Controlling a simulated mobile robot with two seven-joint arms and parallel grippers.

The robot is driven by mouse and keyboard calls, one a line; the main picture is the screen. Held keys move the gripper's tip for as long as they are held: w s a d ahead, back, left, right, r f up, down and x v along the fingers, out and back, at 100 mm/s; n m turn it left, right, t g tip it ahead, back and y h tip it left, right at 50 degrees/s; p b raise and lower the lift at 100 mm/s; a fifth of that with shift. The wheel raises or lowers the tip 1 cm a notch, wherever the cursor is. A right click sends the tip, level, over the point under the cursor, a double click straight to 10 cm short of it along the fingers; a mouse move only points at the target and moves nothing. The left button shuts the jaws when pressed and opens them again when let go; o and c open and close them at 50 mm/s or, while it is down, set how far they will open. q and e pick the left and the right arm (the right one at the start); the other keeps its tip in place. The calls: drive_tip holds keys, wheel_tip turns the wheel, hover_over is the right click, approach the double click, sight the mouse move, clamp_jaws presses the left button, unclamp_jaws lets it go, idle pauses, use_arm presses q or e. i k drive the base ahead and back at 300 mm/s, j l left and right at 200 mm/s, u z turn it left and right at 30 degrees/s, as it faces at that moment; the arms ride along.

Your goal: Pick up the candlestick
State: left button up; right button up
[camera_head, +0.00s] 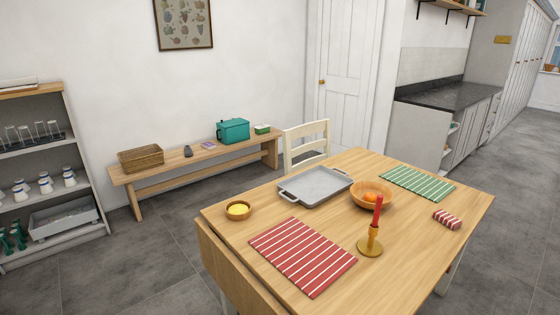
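The candlestick (370,243) stands upright on the wooden dining table (420,255). It is brass-coloured with a round base, and a red candle (378,210) stands in it. It is to the right of the red striped placemat and in front of the wooden bowl. Neither of my grippers shows in the head view.
A red striped mat (302,257), a green striped mat (417,183), a grey tray (315,187), a wooden bowl (385,189), a small yellow-filled bowl (238,210) and a red striped bundle (447,219) lie on the table. A chair (306,132) stands behind. Table right of the candlestick is bare.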

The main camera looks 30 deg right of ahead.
sight(369, 247)
drive_tip(key=i+j+z, duration=0.25)
drive_tip(key=z, duration=0.2)
drive_tip(key=i+j+z, duration=0.15)
drive_tip(key=j+z, duration=0.15)
drive_tip(key=z, duration=0.15)
